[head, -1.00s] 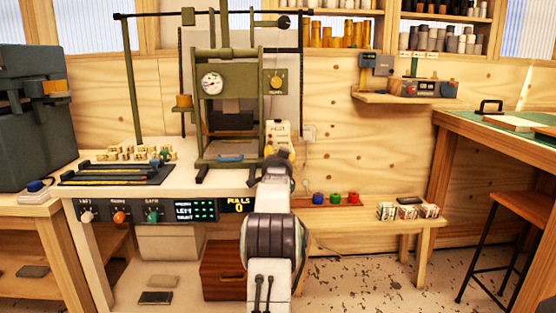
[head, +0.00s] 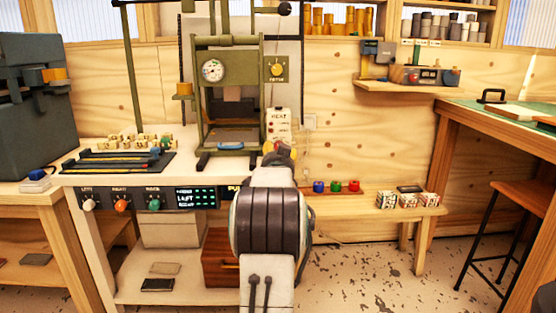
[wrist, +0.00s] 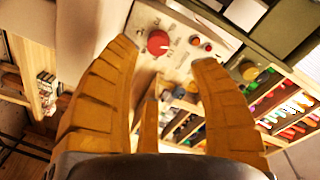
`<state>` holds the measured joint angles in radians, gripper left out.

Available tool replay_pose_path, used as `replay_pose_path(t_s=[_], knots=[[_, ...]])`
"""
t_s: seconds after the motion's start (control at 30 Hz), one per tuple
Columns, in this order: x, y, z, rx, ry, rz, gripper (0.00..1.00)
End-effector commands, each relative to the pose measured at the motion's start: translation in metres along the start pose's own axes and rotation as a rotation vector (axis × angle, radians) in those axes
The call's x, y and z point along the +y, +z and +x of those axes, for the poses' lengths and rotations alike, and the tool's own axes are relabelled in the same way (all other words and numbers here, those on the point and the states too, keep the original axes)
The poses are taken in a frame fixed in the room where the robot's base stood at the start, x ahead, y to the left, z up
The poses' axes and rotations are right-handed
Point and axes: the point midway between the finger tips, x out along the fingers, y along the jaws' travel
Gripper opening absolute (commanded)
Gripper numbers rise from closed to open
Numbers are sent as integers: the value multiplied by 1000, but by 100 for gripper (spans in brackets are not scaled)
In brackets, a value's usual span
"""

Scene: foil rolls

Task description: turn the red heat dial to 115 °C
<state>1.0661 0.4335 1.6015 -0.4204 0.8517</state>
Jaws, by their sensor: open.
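The red heat dial (wrist: 158,42) shows in the wrist view as a round red knob on a pale panel with dark markings around it. Its setting is too blurred to read. My gripper (wrist: 163,56) is open and empty. Its yellow fingers spread to either side below the dial in the picture, and I see no contact. In the head view the white box marked HEAT (head: 279,119) stands at the right end of the press bench, and its dial is hidden behind my gripper (head: 279,149).
The green press frame (head: 198,105) with a gauge stands just left of the HEAT box. White, orange and green knobs (head: 153,204) line the bench front. A low shelf with small coloured pots (head: 337,186) lies to the right. The floor at right is partly free.

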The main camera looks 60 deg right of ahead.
Motion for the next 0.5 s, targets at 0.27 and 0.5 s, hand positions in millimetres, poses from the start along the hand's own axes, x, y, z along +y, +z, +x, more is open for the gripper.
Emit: replay_pose_path(t_s=[0.27,0.5], knots=[[0,0,-24,0,0,0,56],[0,0,-32,0,0,0,56]])
